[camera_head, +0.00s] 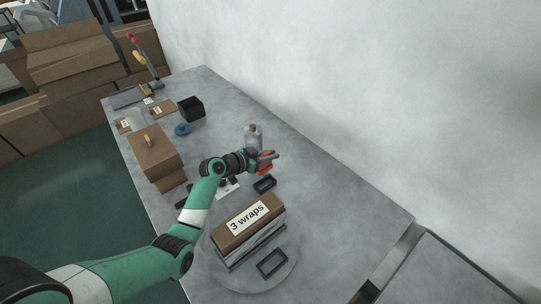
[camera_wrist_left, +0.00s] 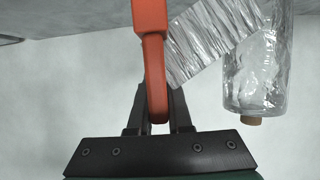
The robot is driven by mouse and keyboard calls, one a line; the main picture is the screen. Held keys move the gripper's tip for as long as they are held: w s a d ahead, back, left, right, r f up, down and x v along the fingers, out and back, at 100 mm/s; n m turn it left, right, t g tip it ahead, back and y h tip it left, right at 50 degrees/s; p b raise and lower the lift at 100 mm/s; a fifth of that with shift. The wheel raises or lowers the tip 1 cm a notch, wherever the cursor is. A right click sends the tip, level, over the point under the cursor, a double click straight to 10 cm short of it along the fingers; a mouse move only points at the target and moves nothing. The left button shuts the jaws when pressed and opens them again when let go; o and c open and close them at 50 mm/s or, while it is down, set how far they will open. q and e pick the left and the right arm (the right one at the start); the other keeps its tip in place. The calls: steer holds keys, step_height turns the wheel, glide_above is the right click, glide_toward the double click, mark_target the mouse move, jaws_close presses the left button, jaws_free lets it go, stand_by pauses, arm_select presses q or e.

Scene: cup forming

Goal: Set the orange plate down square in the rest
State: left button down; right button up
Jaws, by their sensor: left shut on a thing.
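In the head view the orange plate (camera_head: 265,170) shows small at my left gripper (camera_head: 268,158), above the middle of the table. A small black open frame (camera_head: 265,184), possibly the rest, lies on the table just below the gripper in the picture. A second, larger black frame (camera_head: 272,263) lies on a round disc near the front. I cannot tell which is the rest. My right gripper is not in view.
A stack labelled "3 wraps" (camera_head: 248,224) stands in front. A brown box (camera_head: 155,152), black bin (camera_head: 191,108) and blue ring (camera_head: 183,129) stand left. The right side is clear.

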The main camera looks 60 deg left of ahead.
arm_select(q)
step_height(320, 180, down, 10)
steer(key=b, duration=0.9)
steer(key=shift+r, duration=0.15)
steer(key=shift+f+b, duration=0.4)
steer(key=shift+b, duration=0.15)
stand_by(0.5)
steer(key=c, duration=0.8)
jaws_free()
steer(key=shift+o, duration=0.2)
steer(key=shift+r, duration=0.15)
